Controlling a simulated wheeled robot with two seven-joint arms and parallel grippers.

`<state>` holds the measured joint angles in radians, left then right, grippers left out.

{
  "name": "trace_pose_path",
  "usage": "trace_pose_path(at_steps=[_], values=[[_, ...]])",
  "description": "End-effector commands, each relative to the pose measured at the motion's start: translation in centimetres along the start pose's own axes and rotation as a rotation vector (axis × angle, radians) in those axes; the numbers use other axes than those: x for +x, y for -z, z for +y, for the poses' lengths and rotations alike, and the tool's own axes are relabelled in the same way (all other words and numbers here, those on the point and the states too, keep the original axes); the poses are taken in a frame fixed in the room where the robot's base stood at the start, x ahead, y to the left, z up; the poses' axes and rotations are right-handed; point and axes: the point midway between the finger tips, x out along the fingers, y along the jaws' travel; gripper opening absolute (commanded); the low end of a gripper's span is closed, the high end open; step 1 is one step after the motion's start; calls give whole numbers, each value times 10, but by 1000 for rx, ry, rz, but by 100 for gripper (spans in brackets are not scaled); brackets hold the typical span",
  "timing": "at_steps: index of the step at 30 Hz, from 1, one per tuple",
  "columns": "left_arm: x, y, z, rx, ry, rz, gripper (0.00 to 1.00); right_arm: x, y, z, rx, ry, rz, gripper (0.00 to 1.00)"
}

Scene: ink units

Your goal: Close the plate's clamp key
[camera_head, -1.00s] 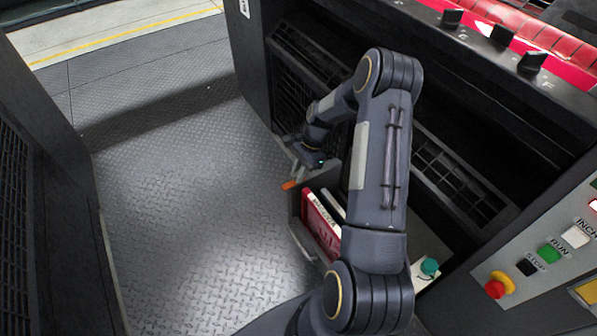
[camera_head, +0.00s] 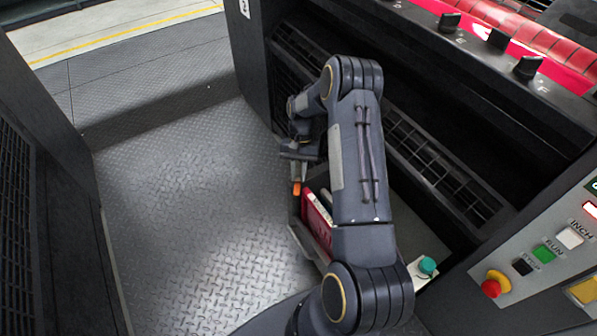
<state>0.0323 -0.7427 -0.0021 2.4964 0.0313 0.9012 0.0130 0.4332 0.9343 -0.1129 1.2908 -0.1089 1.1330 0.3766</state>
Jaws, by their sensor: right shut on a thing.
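My right gripper (camera_head: 297,172) hangs low in front of the press, near the grey bin. It is shut on an orange-ended tool (camera_head: 296,188), whose orange end points down below the fingers. The rest of the tool is hidden by the gripper, so I cannot tell whether it is the clamp key. No plate or clamp can be made out. My left gripper is not in view.
The bin (camera_head: 297,236) holds a red box (camera_head: 317,215); a teal-capped container (camera_head: 427,266) stands at its right. Black knobs (camera_head: 498,39) line the press's upper ledge. A button panel (camera_head: 535,290) is at the right. The tread-plate floor (camera_head: 190,210) is clear.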

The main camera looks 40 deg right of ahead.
Motion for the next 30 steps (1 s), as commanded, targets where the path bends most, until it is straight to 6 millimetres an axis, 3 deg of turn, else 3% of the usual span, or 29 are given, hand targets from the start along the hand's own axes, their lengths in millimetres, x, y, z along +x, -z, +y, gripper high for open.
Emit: trace_pose_path(at_steps=[15, 30], values=[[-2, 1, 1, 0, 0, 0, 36, -1, 0, -1, -426, -177, 1, 0], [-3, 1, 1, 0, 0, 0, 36, 0, 0, -1, -622, -257, 2, 0]])
